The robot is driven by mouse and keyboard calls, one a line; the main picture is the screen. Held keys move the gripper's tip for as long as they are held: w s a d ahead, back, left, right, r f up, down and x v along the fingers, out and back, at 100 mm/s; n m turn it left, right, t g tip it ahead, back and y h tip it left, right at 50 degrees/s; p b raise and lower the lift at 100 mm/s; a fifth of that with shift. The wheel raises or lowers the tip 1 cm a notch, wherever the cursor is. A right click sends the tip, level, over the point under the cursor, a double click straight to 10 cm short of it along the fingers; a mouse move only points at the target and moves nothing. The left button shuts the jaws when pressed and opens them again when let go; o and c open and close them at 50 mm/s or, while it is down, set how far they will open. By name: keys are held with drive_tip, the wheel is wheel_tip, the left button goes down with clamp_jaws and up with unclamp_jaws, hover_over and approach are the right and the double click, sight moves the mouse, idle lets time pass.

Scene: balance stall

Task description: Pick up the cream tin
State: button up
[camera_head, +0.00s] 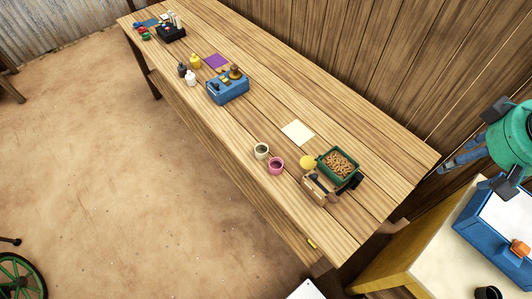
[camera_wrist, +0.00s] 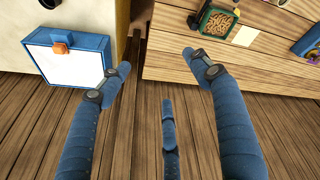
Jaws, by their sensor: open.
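The cream tin (camera_head: 261,151) is a small open-topped round cup. In the head view it stands upright on the long wooden table, just left of a pink tin (camera_head: 276,166). My gripper (camera_head: 462,160) is at the right of the head view, past the table's near end and well away from the cream tin. Its blue fingers are spread and hold nothing. In the wrist view my gripper (camera_wrist: 158,68) shows open above the plank floor. I cannot make out the cream tin in the wrist view.
A green tray of brown bits (camera_head: 340,163), a wooden box (camera_head: 320,187) and a yellow round thing (camera_head: 307,162) stand right of the tins. A cream sheet (camera_head: 298,132) lies behind them. A blue case (camera_head: 228,88) stands farther left. A yellow side table (camera_head: 400,270) is at lower right.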

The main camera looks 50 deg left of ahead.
drive_tip(key=w+a+f+n+g, duration=0.1)
drive_tip(key=a+f+n, duration=0.3)
drive_tip(key=a, duration=0.6)
drive_tip(key=w+a+f+n+b, duration=0.1)
drive_tip(key=a+f+n, duration=0.25)
drive_tip(key=a, duration=0.55)
drive_tip(key=w+a+f+n+g, duration=0.1)
drive_tip(key=a+f+n, duration=0.3)
drive_tip(key=a, duration=0.6)
drive_tip(key=s+a+f+n, duration=0.3)
drive_tip(key=s+a+f, duration=0.2)
drive_tip(key=a+f, duration=0.2)
drive_tip(key=s+a+f+n+g+h, duration=0.1)
drive_tip(key=s+a+f+n, duration=0.2)
drive_tip(key=a+f, duration=0.4)
drive_tip(key=s+a+f+n, duration=0.3)
drive_tip(key=s+a+f, duration=0.3)
drive_tip(key=a, duration=0.4)
drive_tip(key=shift+s+a+f+h+b, duration=0.2)
drive_tip(key=shift+s+f+h+b, duration=0.1)
drive_tip(key=shift+f+b, duration=0.15)
drive_tip(key=shift+d+f+b, duration=0.1)
drive_tip(key=shift+f+b, duration=0.75)
drive_tip(key=shift+f, duration=3.4)
drive_tip(key=shift+f, duration=0.15)
